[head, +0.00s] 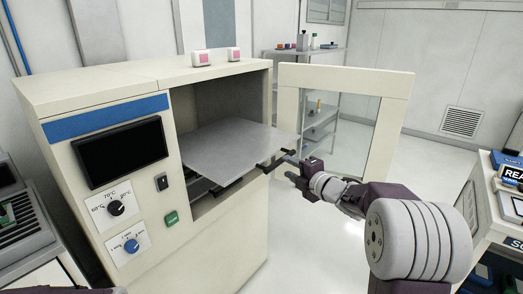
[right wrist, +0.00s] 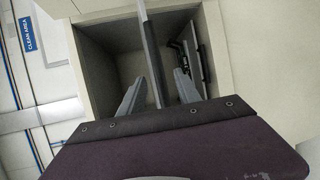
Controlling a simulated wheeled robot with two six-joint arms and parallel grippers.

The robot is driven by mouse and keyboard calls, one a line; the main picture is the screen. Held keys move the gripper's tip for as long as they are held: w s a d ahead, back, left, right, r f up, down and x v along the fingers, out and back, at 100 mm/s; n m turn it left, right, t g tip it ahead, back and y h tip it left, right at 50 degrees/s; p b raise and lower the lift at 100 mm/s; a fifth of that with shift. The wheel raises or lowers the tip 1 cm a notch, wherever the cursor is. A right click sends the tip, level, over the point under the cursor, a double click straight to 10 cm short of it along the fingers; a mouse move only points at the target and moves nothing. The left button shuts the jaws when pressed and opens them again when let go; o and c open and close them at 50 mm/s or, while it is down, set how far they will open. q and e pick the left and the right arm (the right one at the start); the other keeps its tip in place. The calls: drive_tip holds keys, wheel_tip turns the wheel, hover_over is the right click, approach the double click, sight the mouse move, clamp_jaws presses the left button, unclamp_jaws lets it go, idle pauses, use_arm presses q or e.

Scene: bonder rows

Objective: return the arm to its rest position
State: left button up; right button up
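My right gripper (head: 287,164) reaches in from the right to the front right corner of a flat grey tray (head: 228,150). The tray sticks partway out of the open chamber of a cream oven (head: 230,235). In the right wrist view the tray shows edge-on (right wrist: 150,55) between the two fingers of my right gripper (right wrist: 160,78). The fingers are apart, with a visible gap on each side of the tray edge. The oven door (head: 398,115) stands open behind my right arm. My left gripper is not in view.
The oven front has a dark screen (head: 121,150), dials and a green switch (head: 171,218). Two small white-and-pink boxes (head: 200,58) stand on top. A bench with labelled equipment (head: 508,205) is at the right.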

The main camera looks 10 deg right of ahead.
drive_tip(key=s+f+m+g+h, duration=0.55)
drive_tip(key=s+f+m, duration=0.45)
drive_tip(key=f+m, duration=0.45)
drive_tip(key=s+a+f+m+g+y, duration=0.1)
drive_tip(key=s+a+f+m+g, duration=0.3)
drive_tip(key=s, duration=0.5)
drive_tip(key=s+a+f+m+g, duration=0.2)
drive_tip(key=s+f+m+g, duration=0.15)
drive_tip(key=s+f, duration=0.35)
drive_tip(key=s+a+r+g+p, duration=0.1)
drive_tip(key=s+r+p, duration=0.3)
drive_tip(key=r+p, duration=1)
drive_tip(key=shift+r+y, duration=0.35)
drive_tip(key=shift+r, duration=0.2)
drive_tip(key=shift+s+a, duration=0.1)
